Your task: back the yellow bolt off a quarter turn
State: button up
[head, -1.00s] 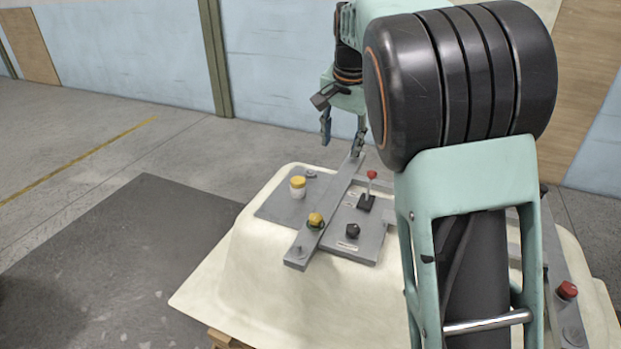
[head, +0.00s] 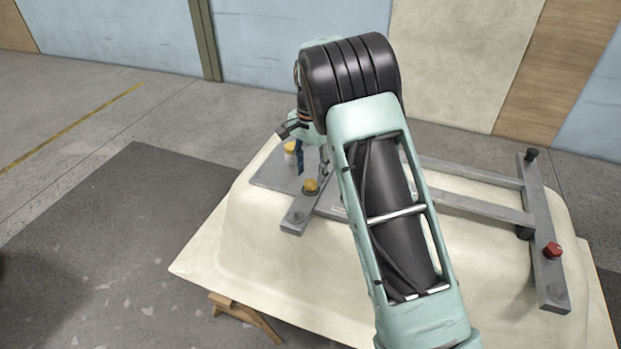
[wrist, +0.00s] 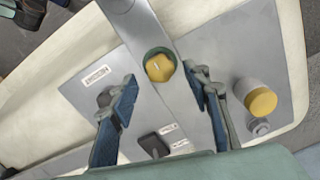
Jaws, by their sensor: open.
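The yellow bolt (head: 311,186) sits on a grey bar across the cream shell; in the wrist view the bolt (wrist: 159,67) shows a yellow head with a dark green ring around its base. My gripper (wrist: 160,80) is open, its blue-padded fingers spread either side of the bolt's line, nothing between them. In the head view my gripper (head: 311,168) is low over the panel just behind the bolt, partly hidden by my arm. I cannot tell its exact height above the bolt.
A white cylinder with a yellow cap (wrist: 262,100) stands close to the right finger. A red knob (head: 553,250) sits on the right-hand bar.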

aim_at(311, 186)
jog(key=shift+f, duration=1.45)
jog(key=shift+c, duration=0.4)
jog(key=c, duration=1.1)
